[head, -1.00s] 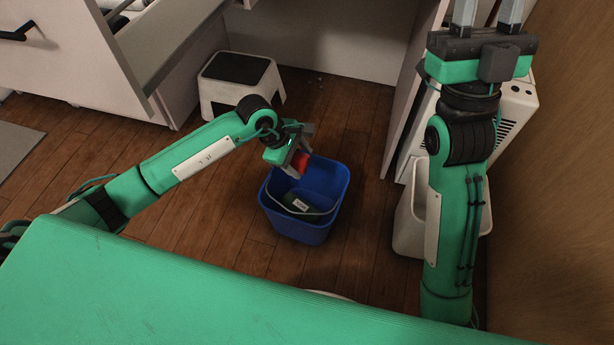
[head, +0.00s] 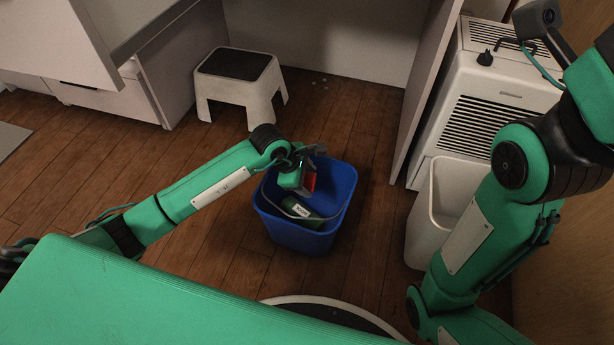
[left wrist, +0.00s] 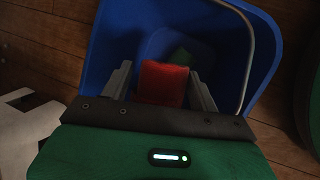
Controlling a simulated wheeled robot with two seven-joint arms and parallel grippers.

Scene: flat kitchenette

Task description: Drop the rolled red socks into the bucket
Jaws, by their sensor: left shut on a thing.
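The rolled red socks (head: 309,182) are held in my left gripper (head: 306,176), over the opening of the blue bucket (head: 293,238). In the left wrist view the socks (left wrist: 163,84) sit between the two grey fingers of the left gripper (left wrist: 161,88), with the blue bucket (left wrist: 105,45) beneath and around them. From the head the gripper partly hides the socks. The bucket stands upright on the floor and its thin handle lies across it. My right gripper is outside the frames; only its arm shows at the right.
A dark green item with a white label (head: 303,211) lies inside the bucket. A white step stool (head: 240,86) stands behind it. A white bin (head: 446,205) and a white vented appliance (head: 490,105) stand at the right. A round dark-topped thing (head: 335,306) is in front. Wooden floor surrounds the bucket.

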